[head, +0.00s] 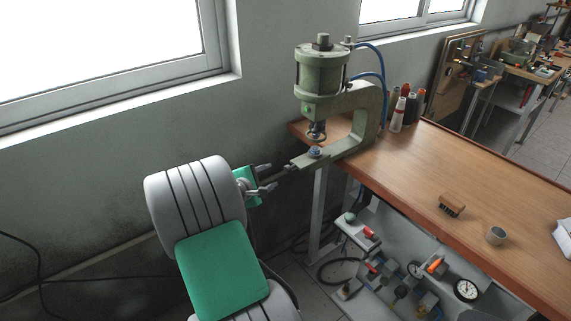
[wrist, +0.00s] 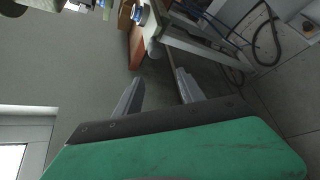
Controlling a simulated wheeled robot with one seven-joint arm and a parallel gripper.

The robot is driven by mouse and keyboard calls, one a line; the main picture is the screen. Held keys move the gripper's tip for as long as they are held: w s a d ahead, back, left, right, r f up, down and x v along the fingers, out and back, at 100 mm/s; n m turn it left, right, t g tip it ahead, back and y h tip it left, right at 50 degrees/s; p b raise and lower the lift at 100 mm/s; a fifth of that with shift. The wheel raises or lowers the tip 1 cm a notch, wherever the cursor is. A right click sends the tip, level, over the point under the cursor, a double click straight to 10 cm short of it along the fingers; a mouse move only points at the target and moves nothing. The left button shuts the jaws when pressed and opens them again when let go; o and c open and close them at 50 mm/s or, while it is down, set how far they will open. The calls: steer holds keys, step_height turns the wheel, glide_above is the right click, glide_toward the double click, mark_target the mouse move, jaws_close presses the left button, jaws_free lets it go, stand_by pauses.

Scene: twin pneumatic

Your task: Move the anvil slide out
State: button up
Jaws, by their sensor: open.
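The green pneumatic press (head: 368,101) stands at the left end of the wooden bench. The anvil slide (head: 299,163) appears as the low bar end reaching left from the press's lower arm. A small round blue-grey anvil (head: 314,152) sits on it, below the press ram (head: 317,130). My gripper (head: 269,178) is just left of the slide's near end, apart from it as far as I can see. In the wrist view my gripper (wrist: 159,86) has its two fingers spread with nothing between them. The bluish anvil also shows near the top of the wrist view (wrist: 138,14).
A lower panel (head: 400,262) carries gauges and valves. A blue air hose (head: 383,80) runs behind the press. The wall and window are at left.

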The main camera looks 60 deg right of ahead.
mark_target(292, 167)
steer(key=shift+n+g+h, duration=0.4)
steer(key=shift+n+h, duration=0.2)
steer(key=shift+n, duration=0.1)
steer(key=s+d, duration=0.3)
steer(key=p+x, duration=0.1)
steer(key=x, duration=0.5)
steer(key=shift+d, duration=0.1)
steer(key=shift+d+f, duration=0.15)
steer(key=shift+d, duration=0.35)
steer(key=shift+w, duration=0.1)
steer(key=shift+c, duration=0.5)
